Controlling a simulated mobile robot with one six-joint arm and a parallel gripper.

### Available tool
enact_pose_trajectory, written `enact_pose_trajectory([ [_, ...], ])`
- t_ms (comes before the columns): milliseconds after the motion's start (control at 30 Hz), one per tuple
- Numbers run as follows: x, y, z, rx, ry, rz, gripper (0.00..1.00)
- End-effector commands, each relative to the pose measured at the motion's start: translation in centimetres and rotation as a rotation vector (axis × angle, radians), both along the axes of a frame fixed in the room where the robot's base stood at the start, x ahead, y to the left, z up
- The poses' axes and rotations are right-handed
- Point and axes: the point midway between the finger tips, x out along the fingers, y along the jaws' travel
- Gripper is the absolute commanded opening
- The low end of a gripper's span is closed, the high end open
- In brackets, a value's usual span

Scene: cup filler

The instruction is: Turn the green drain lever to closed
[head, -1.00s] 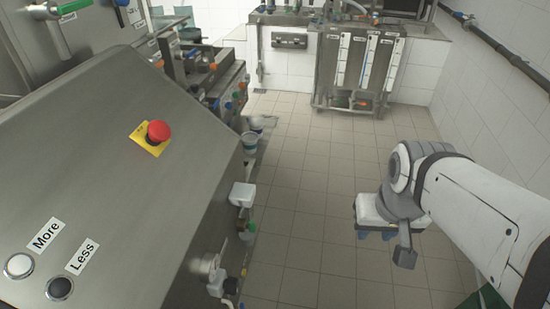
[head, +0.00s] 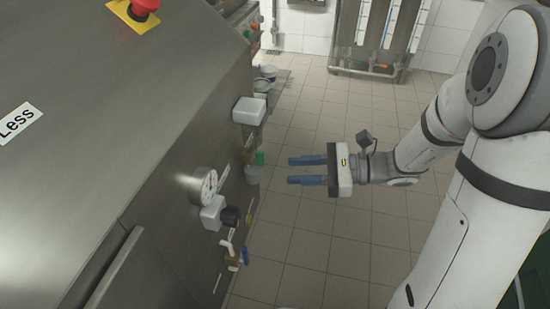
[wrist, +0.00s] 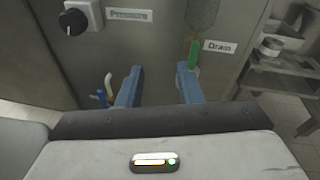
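The green drain lever (wrist: 194,52) hangs upright on the machine's side panel in the wrist view, left of the "Drain" label (wrist: 220,47). It also shows in the head view (head: 260,157) as a small green handle. My gripper (head: 289,171) is open and empty, with its blue fingers pointing at the panel. In the wrist view my gripper (wrist: 158,75) has its right finger just below the lever's lower end. The head view shows a gap between the fingertips and the lever.
A pressure gauge (head: 204,186) and a black knob (head: 230,215) sit on the panel nearer me. A blue-handled valve (head: 245,255) is lower down. A white box (head: 249,110) juts out above the lever. Tiled floor (head: 330,245) beside the machine is clear.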

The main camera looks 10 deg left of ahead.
Motion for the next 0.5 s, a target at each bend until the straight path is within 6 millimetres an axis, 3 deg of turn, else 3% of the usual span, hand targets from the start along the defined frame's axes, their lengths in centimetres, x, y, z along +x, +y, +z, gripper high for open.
enact_pose_trajectory([
  [33,1.2,0.0,-1.7,0.049,0.045,-0.046,0.33],
  [200,3.5,-0.1,-2.6,0.148,0.121,-0.143,0.33],
  [367,4.0,1.1,-2.5,0.164,0.131,-0.156,0.33],
  [500,4.1,3.3,-2.5,0.162,0.129,-0.152,0.33],
])
